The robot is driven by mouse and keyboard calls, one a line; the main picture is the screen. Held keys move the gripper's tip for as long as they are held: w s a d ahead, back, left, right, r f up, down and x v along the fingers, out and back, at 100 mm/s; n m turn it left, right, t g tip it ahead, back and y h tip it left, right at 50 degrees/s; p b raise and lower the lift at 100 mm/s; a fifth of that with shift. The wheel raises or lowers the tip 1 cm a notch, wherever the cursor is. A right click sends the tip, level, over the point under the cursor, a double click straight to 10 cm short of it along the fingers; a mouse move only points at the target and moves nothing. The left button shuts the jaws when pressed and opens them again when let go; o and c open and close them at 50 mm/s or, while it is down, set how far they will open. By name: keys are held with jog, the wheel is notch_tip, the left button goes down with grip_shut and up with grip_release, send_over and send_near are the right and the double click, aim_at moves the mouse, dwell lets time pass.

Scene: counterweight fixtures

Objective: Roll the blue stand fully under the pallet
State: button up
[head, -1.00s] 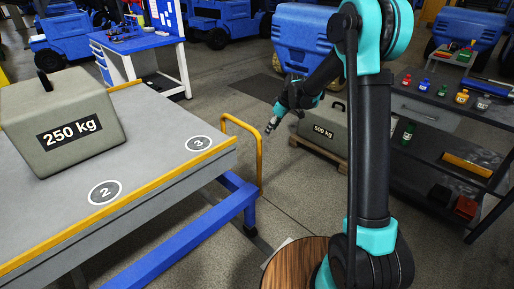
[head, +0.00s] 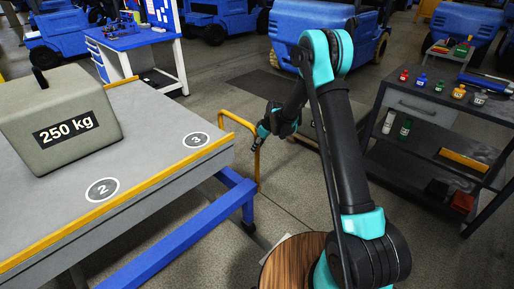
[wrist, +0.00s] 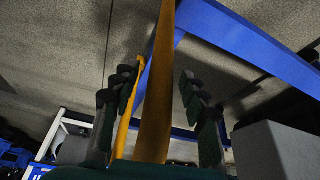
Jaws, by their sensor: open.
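The blue stand (head: 190,232) is a low frame on casters with a yellow handle (head: 237,119) at its right end. Part of it lies below the grey, yellow-edged pallet (head: 150,150) and part sticks out in front and to the right. My gripper (head: 254,149) is open at the handle. In the wrist view my gripper (wrist: 157,78) has its fingers on either side of the yellow handle (wrist: 156,110), apart from it as far as I can tell. The stand's blue beam (wrist: 250,45) crosses the upper right there.
A 250 kg weight (head: 62,122) sits on the pallet, beside spots marked 2 and 3. A dark shelf (head: 420,125) with small bottles stands at the right. A blue workbench (head: 145,42) is behind. Floor (head: 300,180) is open between pallet and shelf.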

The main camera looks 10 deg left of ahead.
jog(key=shift+a+f, duration=0.15)
jog(key=shift+f, duration=0.25)
grip_shut()
jog(key=shift+w, duration=0.1)
